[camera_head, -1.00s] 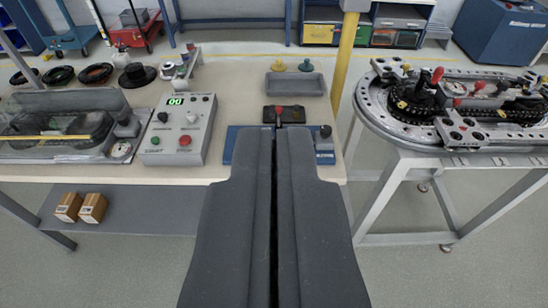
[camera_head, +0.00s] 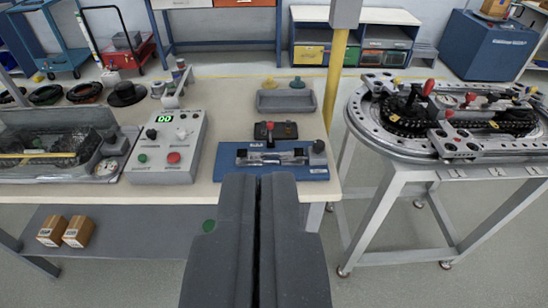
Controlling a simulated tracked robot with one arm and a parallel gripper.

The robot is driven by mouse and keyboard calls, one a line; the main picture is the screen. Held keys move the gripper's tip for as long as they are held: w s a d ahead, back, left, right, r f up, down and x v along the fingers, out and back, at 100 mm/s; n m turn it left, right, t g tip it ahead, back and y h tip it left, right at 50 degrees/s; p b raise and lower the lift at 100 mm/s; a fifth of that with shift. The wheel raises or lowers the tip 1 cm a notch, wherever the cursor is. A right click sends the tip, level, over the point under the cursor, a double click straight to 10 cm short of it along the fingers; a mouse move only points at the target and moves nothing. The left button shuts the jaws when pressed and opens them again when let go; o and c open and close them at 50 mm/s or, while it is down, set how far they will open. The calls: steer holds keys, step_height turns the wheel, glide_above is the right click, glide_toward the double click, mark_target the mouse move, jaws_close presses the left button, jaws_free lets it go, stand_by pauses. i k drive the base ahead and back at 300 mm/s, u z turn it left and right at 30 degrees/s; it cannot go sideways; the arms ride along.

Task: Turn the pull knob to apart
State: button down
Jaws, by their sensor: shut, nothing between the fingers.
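A blue fixture plate (camera_head: 228,160) lies at the front right edge of the workbench, with a metal bar mechanism (camera_head: 271,156) on it.
A grey control box (camera_head: 168,165) with a green display stands left of the plate. Behind the plate are a small black box with a red lever (camera_head: 270,128) and a grey tray (camera_head: 285,102). A yellow post (camera_head: 336,80) rises behind. A round track table (camera_head: 450,167) stands right, across a floor gap.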

mark_target(319, 146)
steer(key=u, duration=0.2)
steer(key=i, duration=1.4)
steer(key=z, duration=0.25)
